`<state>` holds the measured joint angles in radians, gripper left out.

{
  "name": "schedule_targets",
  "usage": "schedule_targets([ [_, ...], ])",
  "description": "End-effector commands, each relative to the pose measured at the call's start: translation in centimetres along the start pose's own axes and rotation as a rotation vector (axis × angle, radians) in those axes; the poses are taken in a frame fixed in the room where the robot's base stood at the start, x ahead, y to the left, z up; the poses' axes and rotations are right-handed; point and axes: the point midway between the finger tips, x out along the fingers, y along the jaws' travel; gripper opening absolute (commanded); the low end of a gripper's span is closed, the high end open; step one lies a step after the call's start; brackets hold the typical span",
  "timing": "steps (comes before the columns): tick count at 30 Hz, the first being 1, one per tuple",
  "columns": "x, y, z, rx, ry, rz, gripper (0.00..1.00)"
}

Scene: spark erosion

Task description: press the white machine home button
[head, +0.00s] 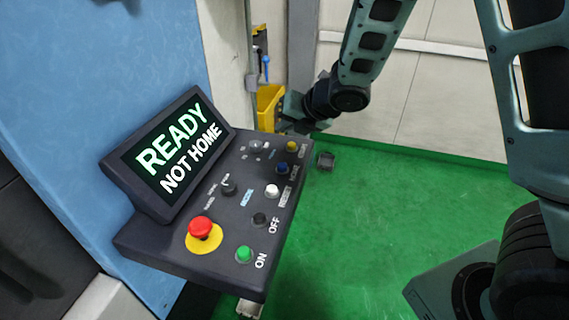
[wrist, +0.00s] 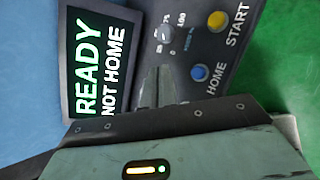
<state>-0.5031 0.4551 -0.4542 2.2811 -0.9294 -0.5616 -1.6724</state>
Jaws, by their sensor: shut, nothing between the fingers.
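The dark control panel (head: 215,258) fills the left middle of the head view. Its blue button (head: 283,169) is marked HOME in the wrist view (wrist: 201,73). A white button (head: 272,190) sits nearer on the panel, beside a different label. The panel's screen (head: 172,150) reads READY, NOT HOME, and it also shows in the wrist view (wrist: 97,65). My gripper (wrist: 158,72) is shut and empty, over the panel between the screen and the blue button, apart from that button. In the head view its fingertips are hard to make out at the panel's far end.
A yellow START button (head: 292,147) is beyond the blue one. A red stop button (head: 201,228), a black OFF button (head: 259,219) and a green ON button (head: 244,254) are nearer. A yellow bin (head: 268,102) stands behind the panel. Green floor (head: 370,210) is open at right.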

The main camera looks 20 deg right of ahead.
Motion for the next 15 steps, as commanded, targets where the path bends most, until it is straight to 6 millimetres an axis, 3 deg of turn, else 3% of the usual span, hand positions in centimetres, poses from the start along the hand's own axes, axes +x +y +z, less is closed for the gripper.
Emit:
schedule_targets([
  [15, 0.69, -0.47, -0.54, 0.001, 0.001, 0.000, 0.00],
])
